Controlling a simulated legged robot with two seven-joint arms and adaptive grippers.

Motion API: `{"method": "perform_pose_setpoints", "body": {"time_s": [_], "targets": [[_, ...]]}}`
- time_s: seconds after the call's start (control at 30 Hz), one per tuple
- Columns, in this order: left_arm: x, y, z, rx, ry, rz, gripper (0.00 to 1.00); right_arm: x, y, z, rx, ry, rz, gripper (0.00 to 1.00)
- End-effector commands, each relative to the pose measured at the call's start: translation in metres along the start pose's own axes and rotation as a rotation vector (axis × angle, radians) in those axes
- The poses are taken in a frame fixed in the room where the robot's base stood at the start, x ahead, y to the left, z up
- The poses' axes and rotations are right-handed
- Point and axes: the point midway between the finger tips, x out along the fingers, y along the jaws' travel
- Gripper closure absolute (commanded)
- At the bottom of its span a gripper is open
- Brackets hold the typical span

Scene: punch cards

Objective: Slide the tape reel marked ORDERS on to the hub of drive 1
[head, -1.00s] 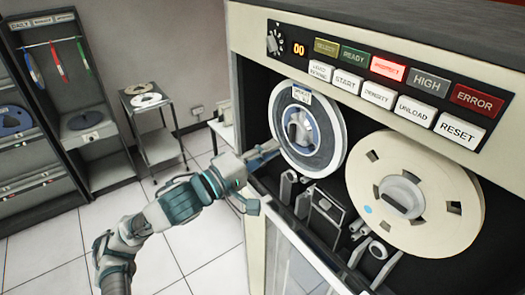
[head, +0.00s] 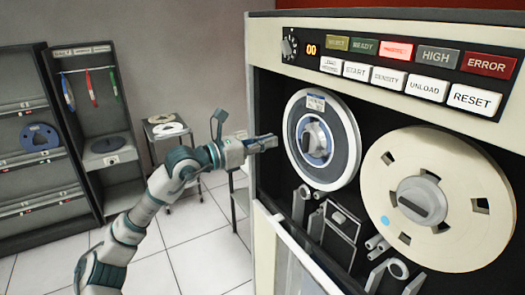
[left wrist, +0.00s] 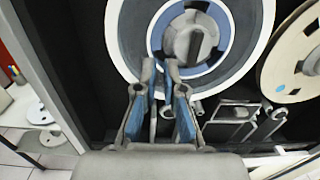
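A pale grey reel with a blue inner ring (head: 345,158) sits upright in the left position of the tape drive; it also fills the top of the left wrist view (left wrist: 128,45). Its small white label (head: 315,103) is too blurred to read surely. A grey hub knob (head: 313,139) shows in the reel's centre, and also in the left wrist view (left wrist: 193,43). My left gripper (head: 273,142) is just left of the reel in the head view. My right gripper is not in view.
A large cream reel (head: 455,205) is mounted on the drive's right side. Rollers and guides (head: 335,222) stand out below the reels. The button panel (head: 400,70) is above. A rack with a blue reel (head: 40,137) and a small trolley (head: 157,152) stand behind left.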

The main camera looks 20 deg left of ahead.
Motion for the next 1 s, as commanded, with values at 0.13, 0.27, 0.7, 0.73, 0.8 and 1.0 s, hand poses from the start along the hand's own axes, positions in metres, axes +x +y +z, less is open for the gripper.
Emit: {"method": "perform_pose_setpoints", "body": {"time_s": [0.13, 0.27, 0.7, 0.73, 0.8, 1.0], "targets": [[0.003, 0.008, -0.003, 0.053, 0.021, 0.031, 0.92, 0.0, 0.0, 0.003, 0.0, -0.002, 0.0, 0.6], [0.012, 0.007, -0.001, 0.049, 0.02, 0.028, 0.92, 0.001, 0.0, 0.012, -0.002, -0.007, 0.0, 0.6], [0.049, 0.008, -0.001, 0.045, 0.018, 0.027, 0.92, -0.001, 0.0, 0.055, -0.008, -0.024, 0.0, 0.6], [0.051, 0.008, -0.001, 0.045, 0.018, 0.027, 0.92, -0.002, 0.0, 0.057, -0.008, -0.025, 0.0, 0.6], [0.056, 0.008, -0.002, 0.045, 0.018, 0.027, 0.92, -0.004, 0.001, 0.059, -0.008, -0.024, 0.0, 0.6], [0.064, 0.009, -0.003, 0.046, 0.017, 0.028, 0.92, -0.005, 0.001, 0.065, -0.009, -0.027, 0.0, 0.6]]}}
